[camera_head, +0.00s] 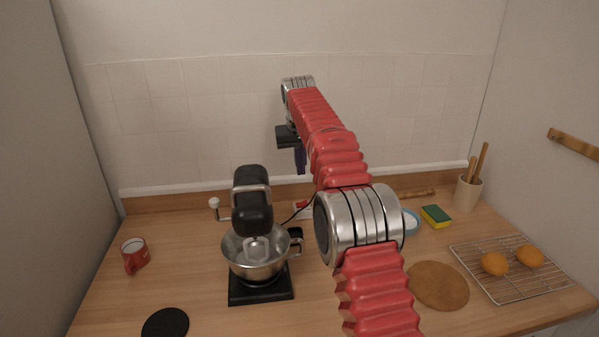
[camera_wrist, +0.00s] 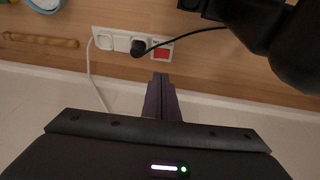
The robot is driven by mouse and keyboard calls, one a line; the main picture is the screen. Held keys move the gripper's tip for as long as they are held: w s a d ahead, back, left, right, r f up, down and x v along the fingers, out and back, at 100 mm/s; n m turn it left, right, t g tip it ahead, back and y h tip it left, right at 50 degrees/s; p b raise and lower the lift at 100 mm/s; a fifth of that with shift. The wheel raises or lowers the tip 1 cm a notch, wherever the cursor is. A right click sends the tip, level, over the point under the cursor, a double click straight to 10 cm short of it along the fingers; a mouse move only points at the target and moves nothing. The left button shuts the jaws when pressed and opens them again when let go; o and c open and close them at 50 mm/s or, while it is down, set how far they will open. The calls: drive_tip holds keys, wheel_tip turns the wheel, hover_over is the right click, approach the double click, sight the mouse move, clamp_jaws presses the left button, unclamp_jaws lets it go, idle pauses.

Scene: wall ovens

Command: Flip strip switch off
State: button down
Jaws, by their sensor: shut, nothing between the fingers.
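The white power strip (camera_wrist: 121,35) lies at the back of the counter by the wall in the wrist view. Its red switch (camera_wrist: 162,54) is at the right end, beside a black plug (camera_wrist: 138,48). I cannot tell which way the switch is tilted. In the head view the strip (camera_head: 300,213) and its red switch (camera_head: 302,204) are partly hidden behind the mixer and my arm. My gripper (camera_wrist: 161,76) has dark purple fingers, shut and empty, pointing toward the switch end. In the head view the gripper (camera_head: 301,172) hangs above the strip, apart from it.
A stand mixer (camera_head: 252,204) with a steel bowl stands in front, left of the strip. A black cord (camera_wrist: 185,37) and a white cable (camera_wrist: 91,75) run from the strip. A rolling pin (camera_wrist: 40,40) lies nearby. A sponge (camera_head: 436,216) is at the right.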

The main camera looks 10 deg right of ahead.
hover_over(303, 203)
drive_tip(key=s, duration=0.1)
wheel_tip(303, 203, down, 11)
drive_tip(key=shift+a+r, duration=0.1)
drive_tip(key=shift+r, duration=0.05)
drive_tip(key=shift+f, duration=0.6)
drive_tip(key=shift+f, duration=0.15)
